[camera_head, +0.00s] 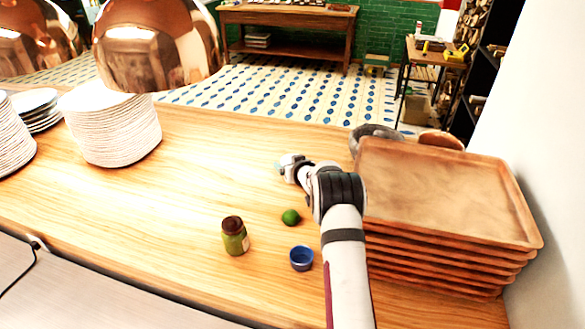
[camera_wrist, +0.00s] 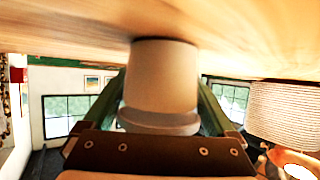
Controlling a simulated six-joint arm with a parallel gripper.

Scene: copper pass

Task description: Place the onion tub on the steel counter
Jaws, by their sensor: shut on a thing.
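A pale, plain tub (camera_wrist: 163,75), which I take to be the onion tub, sits between the two green fingers of my gripper (camera_wrist: 162,105) in the wrist view. My gripper is shut on it. The wrist view is upside down, and the tub's far end meets or nearly meets the wooden counter; I cannot tell whether it touches. The tub's contents are hidden. In the head view my gripper (camera_head: 288,167) is over the wooden counter (camera_head: 210,185), left of the tray stack. A grey steel-like surface (camera_head: 35,285) lies at the lower left.
A green-brown jar (camera_head: 235,238), a lime (camera_head: 291,217) and a blue cup (camera_head: 301,258) stand near my arm. A stack of wooden trays (camera_head: 450,195) is at right. White plates (camera_head: 110,125) and a copper lamp (camera_head: 158,45) are at left. Bare wood lies between.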

